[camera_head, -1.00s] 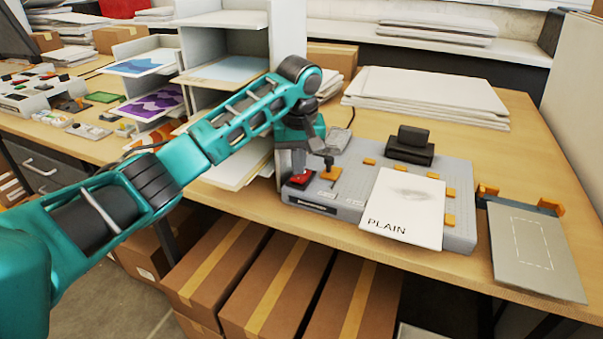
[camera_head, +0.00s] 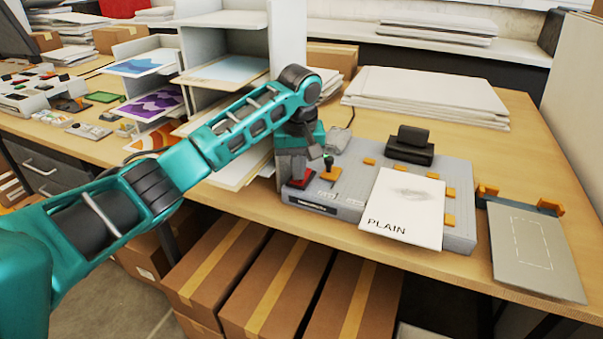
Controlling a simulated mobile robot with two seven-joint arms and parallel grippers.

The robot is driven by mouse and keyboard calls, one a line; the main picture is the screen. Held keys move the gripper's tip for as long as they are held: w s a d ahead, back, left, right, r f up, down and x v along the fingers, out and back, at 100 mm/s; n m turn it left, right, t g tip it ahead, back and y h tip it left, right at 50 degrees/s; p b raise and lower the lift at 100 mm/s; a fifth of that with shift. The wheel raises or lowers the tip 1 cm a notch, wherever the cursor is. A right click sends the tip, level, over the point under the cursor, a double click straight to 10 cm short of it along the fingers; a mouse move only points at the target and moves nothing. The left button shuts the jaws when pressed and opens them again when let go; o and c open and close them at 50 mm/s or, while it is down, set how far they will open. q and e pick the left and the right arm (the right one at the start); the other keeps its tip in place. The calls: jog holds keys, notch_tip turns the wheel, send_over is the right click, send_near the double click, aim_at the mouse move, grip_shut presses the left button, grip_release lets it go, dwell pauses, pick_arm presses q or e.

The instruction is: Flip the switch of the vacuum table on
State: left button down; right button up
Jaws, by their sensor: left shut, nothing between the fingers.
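The vacuum table (camera_head: 405,162) is a grey box on the wooden bench, with orange stops along its top. A white sheet marked PLAIN (camera_head: 402,208) lies on it. A red switch (camera_head: 300,178) sits at its front left corner, partly covered by my gripper; I cannot tell which way it is set. My left gripper (camera_head: 291,181) is shut and empty, pointing down right at the red switch. Whether it touches the switch is unclear. An orange piece with a small dark lever (camera_head: 330,172) stands just right of it. My right gripper is out of view.
A black block (camera_head: 410,145) stands at the table's back. A grey plate with a dashed outline (camera_head: 532,245) lies to the right. Stacked white sheets (camera_head: 425,92) lie behind. Shelves with prints (camera_head: 215,75) stand at the left. Cardboard boxes (camera_head: 285,285) are under the bench.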

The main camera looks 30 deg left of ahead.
pick_arm(q)
jog(key=shift+r+p, duration=0.8)
jog(key=shift+r, duration=2.75)
jog(key=shift+s, duration=0.1)
